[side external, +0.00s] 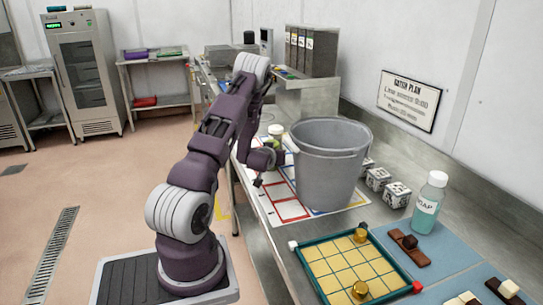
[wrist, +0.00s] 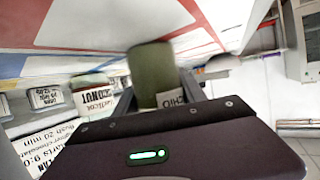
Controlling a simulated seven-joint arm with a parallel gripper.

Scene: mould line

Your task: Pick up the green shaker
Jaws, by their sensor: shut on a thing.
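The green shaker (wrist: 152,72) is between the two fingers of my gripper (wrist: 158,92) in the wrist view. Part of a label ending in "CHIO" shows on it. My gripper is shut on the shaker. In the side external view my gripper (side external: 263,162) is beside the grey bucket, on its left, and a small patch of green (side external: 273,143) shows by the fingers. The arm and bucket hide much there, so I cannot tell whether the shaker touches the surface.
A large grey bucket (side external: 327,165) stands close right of my gripper. A white-lidded jar (side external: 276,130) is just behind; a labelled jar (wrist: 90,97) is beside the shaker in the wrist view. A soap bottle (side external: 429,202) and yellow-squared board (side external: 338,259) are nearer the camera.

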